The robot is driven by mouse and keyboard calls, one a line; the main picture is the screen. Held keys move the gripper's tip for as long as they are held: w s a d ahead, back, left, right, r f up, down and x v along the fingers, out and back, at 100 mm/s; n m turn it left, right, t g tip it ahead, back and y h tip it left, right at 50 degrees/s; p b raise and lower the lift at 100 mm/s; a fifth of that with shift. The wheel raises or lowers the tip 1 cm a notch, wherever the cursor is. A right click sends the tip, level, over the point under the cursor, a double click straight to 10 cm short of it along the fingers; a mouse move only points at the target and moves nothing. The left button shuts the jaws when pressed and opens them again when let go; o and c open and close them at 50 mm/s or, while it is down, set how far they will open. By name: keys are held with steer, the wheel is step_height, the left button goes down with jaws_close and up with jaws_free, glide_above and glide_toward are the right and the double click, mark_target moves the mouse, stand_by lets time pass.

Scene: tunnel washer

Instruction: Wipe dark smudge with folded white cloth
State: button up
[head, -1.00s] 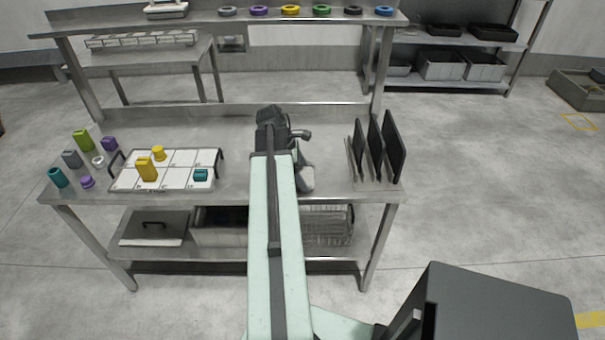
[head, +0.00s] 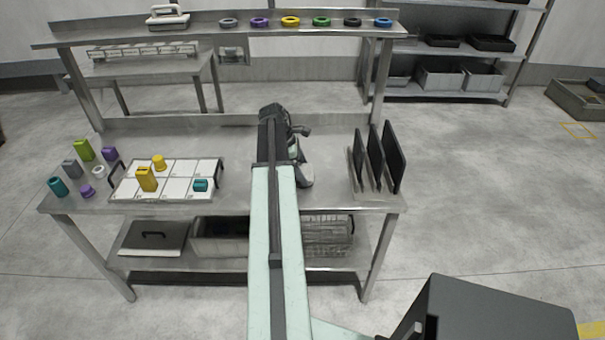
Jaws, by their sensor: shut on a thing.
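My arm reaches over the steel workbench (head: 335,130), and its end is seen from behind. My gripper (head: 300,172) is low over the bench, right of the arm link and partly hidden by it. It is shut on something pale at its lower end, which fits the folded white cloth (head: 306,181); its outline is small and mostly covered. I cannot tell whether the cloth touches the bench top. The dark smudge cannot be made out; the arm covers part of the bench.
A white sectioned tray (head: 180,168) with yellow and teal pieces stands left. Several coloured pieces lie beyond it. A rack with dark upright plates (head: 375,160) stands right. Coloured rings (head: 290,21) line the upper shelf. Bare bench lies between gripper and rack.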

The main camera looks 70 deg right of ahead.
mark_target(303, 164)
steer(key=shift+w+d, duration=0.25)
steer(key=shift+d, duration=0.35)
steer(key=shift+w+d, duration=0.25)
steer(key=shift+d, duration=0.4)
steer(key=shift+w+d, duration=0.25)
steer(key=shift+d, duration=0.35)
steer(key=shift+w+d, duration=0.35)
steer(key=shift+d, duration=0.55)
steer(key=shift+w+d, duration=0.35)
steer(key=shift+d, duration=0.5)
steer(key=shift+w, duration=0.1)
